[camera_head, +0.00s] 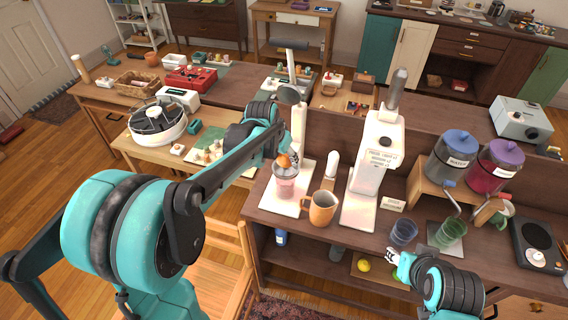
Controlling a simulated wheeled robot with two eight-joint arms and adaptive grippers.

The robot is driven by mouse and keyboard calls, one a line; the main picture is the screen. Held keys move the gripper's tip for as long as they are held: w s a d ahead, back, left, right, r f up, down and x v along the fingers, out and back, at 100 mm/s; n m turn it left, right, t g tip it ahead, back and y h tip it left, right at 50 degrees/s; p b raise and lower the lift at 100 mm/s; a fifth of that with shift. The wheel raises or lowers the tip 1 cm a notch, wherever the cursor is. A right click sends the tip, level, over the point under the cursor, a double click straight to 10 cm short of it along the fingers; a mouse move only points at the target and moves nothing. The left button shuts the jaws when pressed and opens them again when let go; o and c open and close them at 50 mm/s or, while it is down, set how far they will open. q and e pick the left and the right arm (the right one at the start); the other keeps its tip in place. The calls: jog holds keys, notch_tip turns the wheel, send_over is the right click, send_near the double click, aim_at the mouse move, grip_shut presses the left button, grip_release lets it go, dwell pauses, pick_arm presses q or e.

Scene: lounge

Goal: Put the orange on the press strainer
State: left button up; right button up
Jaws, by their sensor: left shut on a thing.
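The orange (284,161) shows as a small orange shape at the end of my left arm. My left gripper (291,158) is shut on it, just above the press strainer (286,172) on top of a clear pinkish cup (285,188). Whether the orange touches the strainer cannot be told at this size. The cup stands on the pale base of a lever press (299,122). My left arm hides part of the press. My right gripper (394,258) is at the lower right, by the counter's front edge; its finger opening is too small to read.
An orange-brown mug (322,208) stands right of the press base. A white machine (377,155) with a lever is behind it. Blue (403,232) and green (451,232) glasses stand farther right, below two lidded dispensers (452,155). A yellow fruit (363,265) lies on the lower shelf.

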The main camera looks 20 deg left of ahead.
aim_at(283, 160)
pick_arm(q)
jog(key=shift+f+b, duration=0.35)
jog(key=shift+f, duration=1.05)
jog(key=shift+f, duration=0.1)
jog(key=o, duration=1.1)
